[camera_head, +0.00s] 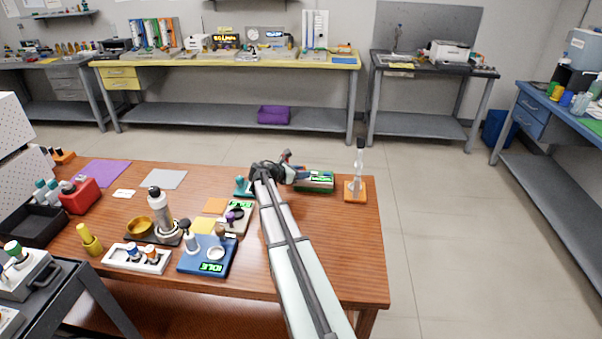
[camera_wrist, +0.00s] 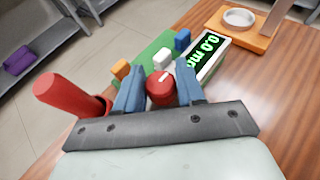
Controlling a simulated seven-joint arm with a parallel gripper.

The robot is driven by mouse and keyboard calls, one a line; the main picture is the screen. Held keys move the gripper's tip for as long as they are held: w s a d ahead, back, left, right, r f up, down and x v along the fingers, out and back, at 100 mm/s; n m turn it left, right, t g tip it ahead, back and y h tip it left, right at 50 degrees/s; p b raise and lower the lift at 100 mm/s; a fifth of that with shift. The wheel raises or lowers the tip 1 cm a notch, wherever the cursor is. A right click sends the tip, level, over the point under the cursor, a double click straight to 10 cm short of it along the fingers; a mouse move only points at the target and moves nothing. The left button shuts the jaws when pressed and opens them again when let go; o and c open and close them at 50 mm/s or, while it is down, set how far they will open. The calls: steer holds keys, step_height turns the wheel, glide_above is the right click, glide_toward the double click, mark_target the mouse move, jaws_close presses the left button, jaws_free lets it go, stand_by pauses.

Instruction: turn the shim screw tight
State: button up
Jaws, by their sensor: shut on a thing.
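The shim screw appears as a red round knob (camera_wrist: 161,90) with a white mark on top, in the wrist view. It sits at the near side of a green device (camera_wrist: 150,50) with a lit display (camera_wrist: 207,50) reading about 0.0 mm. My gripper (camera_wrist: 160,78) has its two blue fingers on either side of the knob and is shut on it. In the head view the device (camera_head: 316,187) stands near the table's far edge, with my gripper (camera_head: 303,177) at its left end. The knob is not clear there.
A thick red cylinder (camera_wrist: 70,95) rises close to my gripper's left side in the wrist view. Orange (camera_wrist: 120,69), white (camera_wrist: 162,57) and blue (camera_wrist: 182,40) blocks stand on the device. An orange stand (camera_head: 355,190) is to its right. The table's front right is clear.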

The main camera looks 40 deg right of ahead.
steer(key=shift+c, duration=1.4)
steer(key=shift+w, duration=0.1)
steer(key=m+g, duration=0.3)
steer(key=g, duration=0.1)
steer(key=shift+w+y, duration=0.15)
steer(key=shift+y, duration=0.25)
steer(key=shift+m+g+y, duration=1)
steer(key=shift+m+g, duration=0.9)
steer(key=shift+m, duration=0.2)
steer(key=shift+s, duration=0.25)
steer(key=o, duration=0.9)
steer(key=shift+g, duration=0.3)
steer(key=shift+o, duration=0.2)
steer(key=shift+w+a, duration=0.1)
